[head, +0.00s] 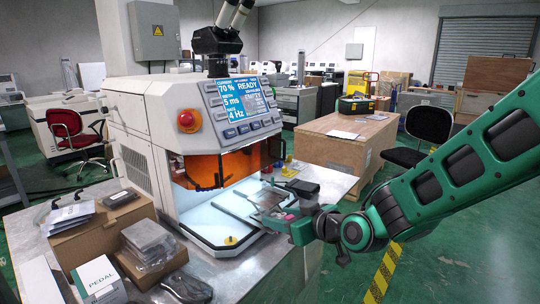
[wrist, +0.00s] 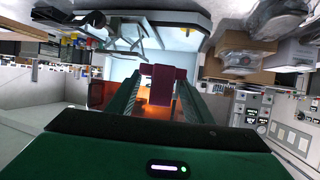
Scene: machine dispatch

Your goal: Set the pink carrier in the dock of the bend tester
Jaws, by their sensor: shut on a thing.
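My gripper (head: 297,222) is at the front right of the white machine (head: 135,150), by its chamber opening. In the wrist view my gripper (wrist: 155,100) has its two dark fingers on either side of the pink carrier (wrist: 162,82), which looks dark maroon there. It is shut on the carrier. In the head view only a small pink part of the carrier (head: 290,217) shows, partly hidden by the gripper. The machine has a lit screen reading READY and an orange shield over a bright chamber. I cannot tell which part is the bend tester's dock.
A red button (head: 188,120) sits on the machine's front. A wooden crate (head: 345,145) and black chair (head: 428,130) stand behind my arm.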

